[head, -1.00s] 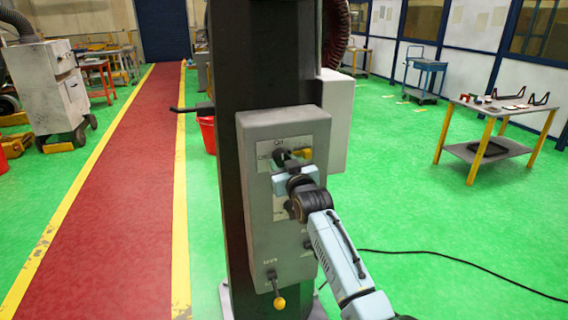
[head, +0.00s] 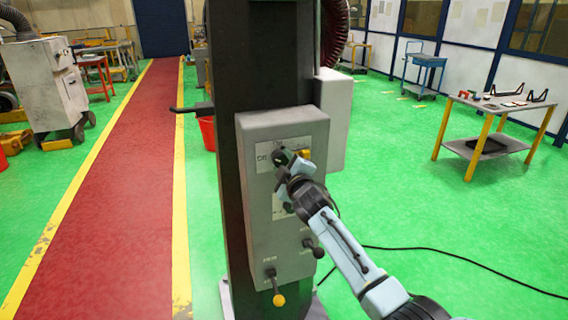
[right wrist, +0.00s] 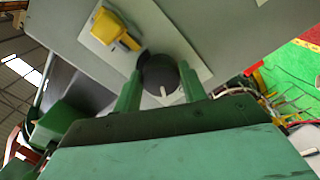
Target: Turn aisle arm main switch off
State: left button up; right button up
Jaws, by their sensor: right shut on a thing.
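The control box (head: 255,225) is a grey upright panel on a dark column in the middle of the head view. Near its top is a light label plate (head: 263,163) marked On and Off, carrying a dark round switch knob (head: 279,156). A yellow part (head: 306,153) is just right of the knob. My right gripper (head: 284,163) reaches the knob from the lower right and is shut on it. In the right wrist view, both green fingers flank the black knob (right wrist: 160,72), which has a white mark; the yellow part (right wrist: 113,28) is above left. My left gripper is not in view.
Lower on the box are a lever with a yellow tip (head: 278,299) and a dark-knobbed lever (head: 318,252), close to my forearm. A black cable (head: 440,255) runs over the green floor. A table (head: 480,150) stands at the right.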

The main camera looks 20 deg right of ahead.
jog(key=n, duration=0.6)
jog(key=shift+r+p, duration=0.1)
jog(key=shift+p, duration=0.3)
dwell(0.3)
jog(key=o, duration=1)
jog(key=shift+c, duration=0.2)
jog(key=shift+s+d, duration=0.1)
jog(key=shift+s, duration=0.4)
jog(key=s, duration=1.2)
jog(key=shift+s+d, duration=0.2)
